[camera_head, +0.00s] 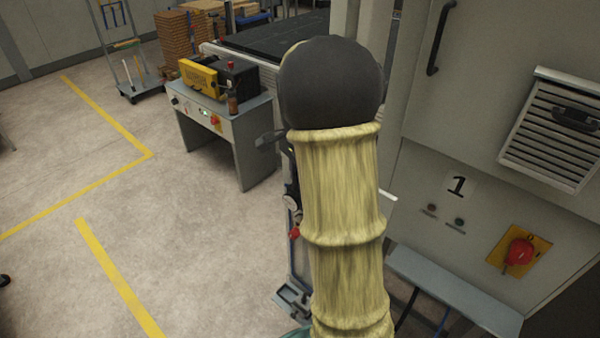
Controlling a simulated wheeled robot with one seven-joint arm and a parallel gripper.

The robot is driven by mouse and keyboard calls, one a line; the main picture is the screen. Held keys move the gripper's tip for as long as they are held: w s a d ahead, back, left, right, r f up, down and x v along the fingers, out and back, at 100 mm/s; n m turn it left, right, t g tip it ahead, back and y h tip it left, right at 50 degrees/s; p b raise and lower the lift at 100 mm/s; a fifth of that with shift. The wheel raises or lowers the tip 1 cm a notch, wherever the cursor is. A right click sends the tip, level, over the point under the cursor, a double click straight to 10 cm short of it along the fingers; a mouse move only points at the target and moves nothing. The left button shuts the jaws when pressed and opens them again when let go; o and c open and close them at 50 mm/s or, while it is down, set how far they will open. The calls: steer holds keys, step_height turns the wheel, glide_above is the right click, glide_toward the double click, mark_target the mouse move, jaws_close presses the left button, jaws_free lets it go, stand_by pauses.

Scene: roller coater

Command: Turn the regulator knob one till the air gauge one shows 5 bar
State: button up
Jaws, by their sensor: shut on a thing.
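A small round white-faced gauge (291,203) shows just left of my sleeved arm, on equipment mostly hidden behind the arm. Its needle and reading are too small to make out. A small red part (294,234) sits just below the gauge; I cannot tell whether it is a knob or a valve handle. I cannot pick out regulator knob one; it may be behind my arm. My gripper does not show, and my arm's pale yellow sleeve and dark rounded joint fill the middle of the view.
A grey cabinet (420,190) marked 1 stands on the right, with a red rotary switch (519,252) on a yellow plate. A grey bench (455,290) stands before it. A control table (225,125) stands behind left. Floor with yellow lines is open on the left.

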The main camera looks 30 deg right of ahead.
steer(key=shift+r+m+p, duration=0.1)
steer(key=shift+m+p, duration=0.65)
steer(key=shift+m, duration=1.15)
steer(key=o, duration=1)
steer(key=shift+c, duration=0.2)
steer(key=shift+r+p, duration=0.55)
step_height(320, 180, up, 6)
steer(key=p, duration=0.5)
steer(key=shift+s+f, duration=0.1)
steer(key=shift+a+r+p, duration=0.1)
steer(key=shift+r+p, duration=0.5)
steer(key=shift+p, duration=0.1)
